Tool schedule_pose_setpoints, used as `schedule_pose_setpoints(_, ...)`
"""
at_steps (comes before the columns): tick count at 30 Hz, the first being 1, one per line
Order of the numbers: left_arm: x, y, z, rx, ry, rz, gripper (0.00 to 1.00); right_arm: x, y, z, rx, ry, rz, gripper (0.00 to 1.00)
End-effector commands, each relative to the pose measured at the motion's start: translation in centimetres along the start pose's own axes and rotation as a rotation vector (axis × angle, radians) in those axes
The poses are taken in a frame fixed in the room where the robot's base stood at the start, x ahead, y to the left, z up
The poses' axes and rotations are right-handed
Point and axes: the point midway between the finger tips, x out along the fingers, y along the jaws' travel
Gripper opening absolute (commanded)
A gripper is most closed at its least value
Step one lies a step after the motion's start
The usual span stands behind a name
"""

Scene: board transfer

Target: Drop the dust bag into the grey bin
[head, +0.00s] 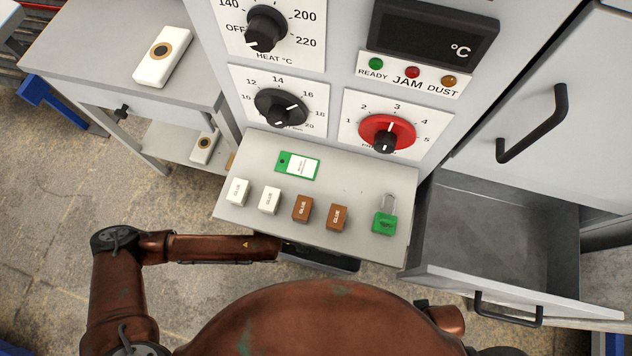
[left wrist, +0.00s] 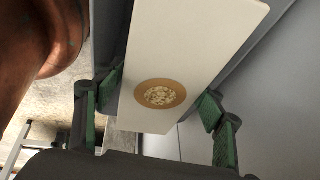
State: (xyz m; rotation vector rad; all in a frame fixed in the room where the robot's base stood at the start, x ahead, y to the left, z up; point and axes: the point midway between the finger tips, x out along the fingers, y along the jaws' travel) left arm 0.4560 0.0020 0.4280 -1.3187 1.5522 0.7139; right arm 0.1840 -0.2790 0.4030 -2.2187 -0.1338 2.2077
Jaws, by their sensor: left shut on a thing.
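The dust bag (left wrist: 190,45) is a white flat box with a tan ring around a hole full of pale debris. In the left wrist view my left gripper (left wrist: 160,112) has its green-padded fingers on either side of it and is shut on it. In the head view my left arm reaches in under the front edge of the sloping grey shelf; its gripper and the held bag are hidden there. My right gripper is not in view. I cannot make out a grey bin in either view.
White boxes with dark-centred rings lie on the side table (head: 95,60) and its lower shelf. The sloping shelf (head: 345,205) holds glue blocks, a green tag (head: 283,163) and a green padlock (head: 384,220). An open grey drawer (head: 480,240) juts out at right. Concrete floor shows at left.

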Motion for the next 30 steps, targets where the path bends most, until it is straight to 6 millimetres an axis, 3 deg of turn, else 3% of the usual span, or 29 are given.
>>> schedule_pose_setpoints(10, -0.03, -0.11, -0.07, 0.001, 0.001, -0.003, 0.23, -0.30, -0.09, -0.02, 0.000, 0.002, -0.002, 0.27)
schedule_pose_setpoints(11, -0.03, -0.11, -0.07, 0.001, 0.001, -0.003, 0.65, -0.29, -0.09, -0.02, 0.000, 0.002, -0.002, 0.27)
schedule_pose_setpoints(19, 0.02, -0.06, -0.02, 0.001, 0.000, -0.002, 0.83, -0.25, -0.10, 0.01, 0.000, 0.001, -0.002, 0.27)
schedule_pose_setpoints(30, -0.40, -0.01, 0.10, -0.001, -0.001, 0.000, 0.84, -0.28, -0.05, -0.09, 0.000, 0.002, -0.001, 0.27)
